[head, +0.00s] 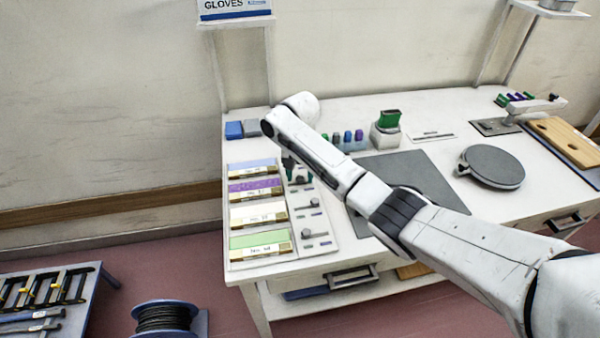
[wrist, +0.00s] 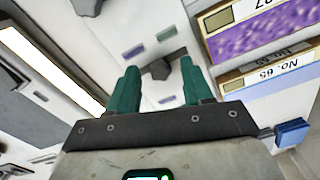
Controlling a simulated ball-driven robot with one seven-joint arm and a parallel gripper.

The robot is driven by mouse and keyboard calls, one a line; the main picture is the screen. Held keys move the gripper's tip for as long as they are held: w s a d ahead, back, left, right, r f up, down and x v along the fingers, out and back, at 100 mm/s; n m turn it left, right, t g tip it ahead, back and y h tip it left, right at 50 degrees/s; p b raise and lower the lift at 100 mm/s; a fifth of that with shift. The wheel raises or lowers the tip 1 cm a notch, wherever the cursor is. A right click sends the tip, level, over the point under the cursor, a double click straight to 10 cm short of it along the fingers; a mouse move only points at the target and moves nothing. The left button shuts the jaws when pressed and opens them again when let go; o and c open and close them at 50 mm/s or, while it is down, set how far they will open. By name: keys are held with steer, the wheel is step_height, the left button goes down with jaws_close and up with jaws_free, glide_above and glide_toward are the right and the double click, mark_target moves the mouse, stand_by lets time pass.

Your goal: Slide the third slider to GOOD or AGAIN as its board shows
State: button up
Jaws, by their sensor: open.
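Four boards lie in a column at the table's left: blue (head: 253,166), purple (head: 255,187), pale cream (head: 257,214) and green (head: 260,242). Sliders with dark knobs run beside them on a white panel (head: 324,248). Counted from the far end, the third slider (head: 314,203) is beside the cream board. My gripper (head: 288,168) is over the panel's far end, apart from that slider. In the wrist view my gripper (wrist: 160,88) is open, with a dark slider knob (wrist: 160,70) showing between its green fingers; contact cannot be told. Small purple and green marks flank it. Board writing is too small to read fully.
Blue and grey blocks (head: 243,129) stand behind the boards. A grey mat (head: 420,172) lies right of the panel, partly under my arm. A green-topped block (head: 389,121) and a round grey plate (head: 492,166) are farther right. A cable reel (head: 165,318) is on the floor.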

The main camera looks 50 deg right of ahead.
steer(key=shift+c, duration=0.3)
jaws_close()
stand_by(0.3)
